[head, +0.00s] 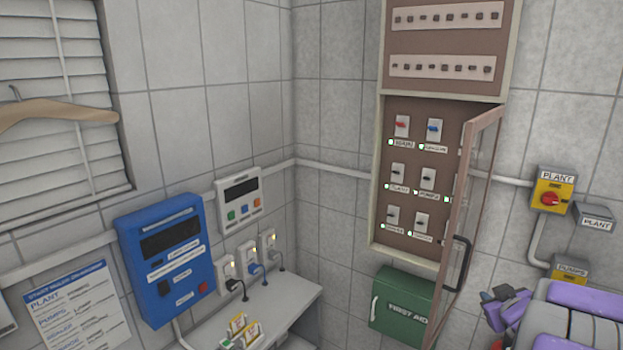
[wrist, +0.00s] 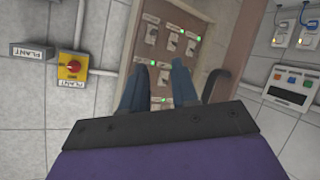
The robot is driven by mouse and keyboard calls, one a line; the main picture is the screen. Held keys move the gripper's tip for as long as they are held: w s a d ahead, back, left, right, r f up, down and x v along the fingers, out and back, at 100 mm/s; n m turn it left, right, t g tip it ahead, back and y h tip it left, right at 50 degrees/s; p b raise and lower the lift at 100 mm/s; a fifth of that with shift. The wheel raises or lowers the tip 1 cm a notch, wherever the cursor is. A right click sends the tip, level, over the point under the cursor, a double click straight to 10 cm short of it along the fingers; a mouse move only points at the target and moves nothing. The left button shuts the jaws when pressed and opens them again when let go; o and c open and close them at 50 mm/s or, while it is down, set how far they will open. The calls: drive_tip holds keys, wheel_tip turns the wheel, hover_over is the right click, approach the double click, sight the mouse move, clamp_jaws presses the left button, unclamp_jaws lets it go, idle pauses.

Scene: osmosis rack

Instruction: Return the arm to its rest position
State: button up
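My arm, purple and grey, shows at the lower right of the head view, folded near the bottom edge. My gripper (head: 489,297) is at its left end, in front of the wall and right of the open cabinet door. In the wrist view my gripper (wrist: 158,66) has two dark fingers spread apart with nothing between them. They point toward the breaker cabinet (wrist: 208,22), which shows turned over there, and appear clear of it. In the head view the cabinet (head: 436,172) has several switches with small green lights.
The glass cabinet door (head: 468,215) stands open, close to my gripper. A green first aid box (head: 402,304) hangs below. A yellow PLANT switch (head: 551,192) is on the right wall. A blue control box (head: 166,258) and a white shelf (head: 285,302) are at left.

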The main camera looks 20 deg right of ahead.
drive_tip(key=s+a+f+m+g+y+b, duration=0.1)
drive_tip(key=s+a+f+g+b, duration=0.25)
drive_tip(key=a, duration=0.35)
drive_tip(key=s+a+f+g+b, duration=0.2)
drive_tip(key=a+f, duration=0.3)
drive_tip(key=a, duration=0.2)
drive_tip(key=s+a+f+m+g+y+b, duration=0.1)
drive_tip(key=s+a+f+g+b, duration=0.2)
drive_tip(key=a, duration=0.4)
drive_tip(key=s+a+f+n+g+y+b, duration=0.1)
drive_tip(key=s+a+f, duration=0.3)
drive_tip(key=s+a, duration=0.4)
drive_tip(key=s+a+f+n+g+y+b, duration=0.1)
drive_tip(key=s+a+f+g+y+b, duration=0.2)
drive_tip(key=s+a, duration=0.5)
drive_tip(key=a+f, duration=0.1)
drive_tip(key=a, duration=0.2)
drive_tip(key=shift+s+a+f+n+g+b, duration=0.2)
drive_tip(key=shift+s+n+g+b, duration=0.1)
drive_tip(key=shift+s+g+b, duration=0.1)
